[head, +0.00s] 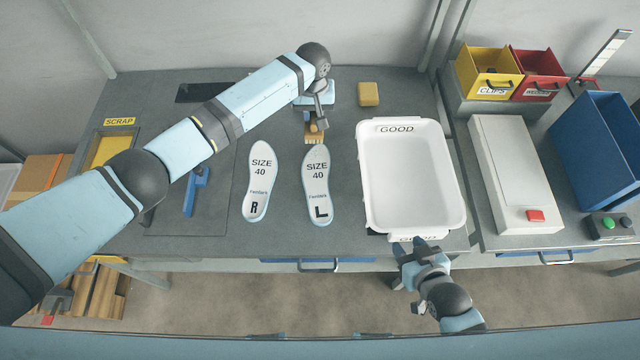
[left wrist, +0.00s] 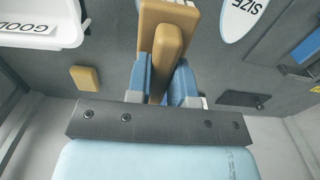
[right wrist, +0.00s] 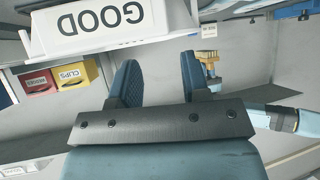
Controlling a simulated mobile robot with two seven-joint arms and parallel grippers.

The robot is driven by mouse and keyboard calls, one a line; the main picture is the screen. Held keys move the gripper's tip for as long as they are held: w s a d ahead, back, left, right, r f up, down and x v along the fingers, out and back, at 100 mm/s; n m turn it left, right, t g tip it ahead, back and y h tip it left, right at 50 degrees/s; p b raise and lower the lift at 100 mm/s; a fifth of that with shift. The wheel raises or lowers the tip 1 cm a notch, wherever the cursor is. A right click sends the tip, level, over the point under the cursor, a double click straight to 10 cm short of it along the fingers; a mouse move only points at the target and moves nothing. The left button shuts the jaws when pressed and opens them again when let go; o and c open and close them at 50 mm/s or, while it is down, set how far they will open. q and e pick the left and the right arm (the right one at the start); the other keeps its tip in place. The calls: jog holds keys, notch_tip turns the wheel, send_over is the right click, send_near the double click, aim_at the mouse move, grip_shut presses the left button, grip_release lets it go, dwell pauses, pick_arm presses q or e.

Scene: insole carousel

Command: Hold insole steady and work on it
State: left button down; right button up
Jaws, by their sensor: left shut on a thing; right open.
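Two white insoles lie flat on the grey bench in the head view, the R insole (head: 260,181) and the L insole (head: 318,186). My left gripper (head: 319,120) is shut on a wooden brush (head: 316,137), whose block is at the toe end of the L insole. I cannot tell whether the bristles touch it. In the left wrist view the brush handle (left wrist: 165,60) is between the fingers. My right gripper (head: 418,247) is open and empty at the bench's front edge, by the front of the GOOD tray. The right wrist view shows its fingers (right wrist: 158,78) apart.
The white GOOD tray (head: 402,231) is empty, right of the insoles. A yellow block (head: 369,94) lies behind it. A blue tool (head: 196,190) lies left of the insoles, near the SCRAP opening (head: 108,151). A white box (head: 512,165) and bins stand at the right.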

jog(key=c, duration=0.3)
jog(key=w+d+m+g, duration=0.1)
jog(key=w+d, duration=0.1)
jog(key=w+d+m+g, duration=0.1)
jog(key=w+d, duration=0.2)
jog(key=shift+d+r+h, duration=0.15)
jog(key=shift+d+h, duration=0.05)
jog(key=shift+h, duration=0.1)
grip_shut()
jog(key=shift+w+a+m+g, duration=0.15)
jog(key=shift+w+a+g, duration=0.1)
jog(key=shift+w, duration=0.25)
jog(key=shift+w+a+m+g, duration=0.15)
jog(key=shift+w+a+g, duration=0.1)
jog(key=shift+w, duration=0.25)
jog(key=w+a+g+y, duration=0.2)
jog(key=w+a+g, duration=0.15)
jog(key=a, duration=1.05)
jog(key=g+h, duration=0.4)
jog(key=g, duration=0.1)
send_near(320, 217)
jog(key=shift+t, duration=0.25)
jog(key=shift+s+a+f, duration=0.1)
jog(key=shift+s+f, duration=0.05)
jog(key=shift+f, duration=1)
jog(key=shift+s+a+f, duration=0.1)
jog(key=shift+s+f, duration=0.05)
jog(key=shift+f, duration=1)
jog(key=shift+f, duration=0.95)
